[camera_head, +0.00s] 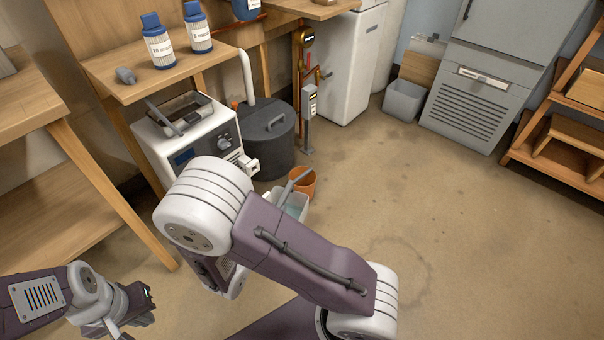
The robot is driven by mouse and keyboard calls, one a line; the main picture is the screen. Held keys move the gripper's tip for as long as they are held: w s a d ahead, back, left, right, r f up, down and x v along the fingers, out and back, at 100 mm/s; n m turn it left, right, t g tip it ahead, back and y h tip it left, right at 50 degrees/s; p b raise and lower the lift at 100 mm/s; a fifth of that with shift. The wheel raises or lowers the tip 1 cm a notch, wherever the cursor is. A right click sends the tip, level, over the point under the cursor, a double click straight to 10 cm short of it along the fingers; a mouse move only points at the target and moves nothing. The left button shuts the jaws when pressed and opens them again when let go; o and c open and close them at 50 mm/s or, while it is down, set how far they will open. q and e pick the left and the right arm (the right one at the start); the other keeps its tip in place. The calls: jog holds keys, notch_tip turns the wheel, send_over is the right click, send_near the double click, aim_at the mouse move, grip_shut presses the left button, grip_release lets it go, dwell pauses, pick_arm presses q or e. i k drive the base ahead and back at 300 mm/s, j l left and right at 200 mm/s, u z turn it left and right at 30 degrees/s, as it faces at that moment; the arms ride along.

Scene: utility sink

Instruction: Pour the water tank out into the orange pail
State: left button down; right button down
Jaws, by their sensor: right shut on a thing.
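The orange pail (303,182) stands on the floor in the middle of the view, partly covered. A clear, bluish tank (295,207) with a grey bar-like handle (296,186) shows just in front of the pail; my right arm hides its lower part. The tank looks apart from the white machine, and I cannot tell whether it touches the floor or the pail. My right arm crosses the centre, and its gripper is hidden behind its own links. My left gripper (138,311) is low at the left, far from both; its jaws are not clear.
The white machine (190,135) stands behind my right arm, with a dark lidded drum (268,140) beside it. A wooden table with two blue-capped bottles (159,45) is above. A grey meter post (309,115) stands behind the pail. The floor (470,230) on the right is clear.

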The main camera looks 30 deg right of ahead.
aim_at(303, 185)
jog(key=i+l+u, duration=0.2)
jog(key=l, duration=0.5)
jog(key=l+u, duration=0.25)
jog(key=l, duration=0.4)
jog(key=i+l, duration=0.35)
jog(key=l, duration=0.15)
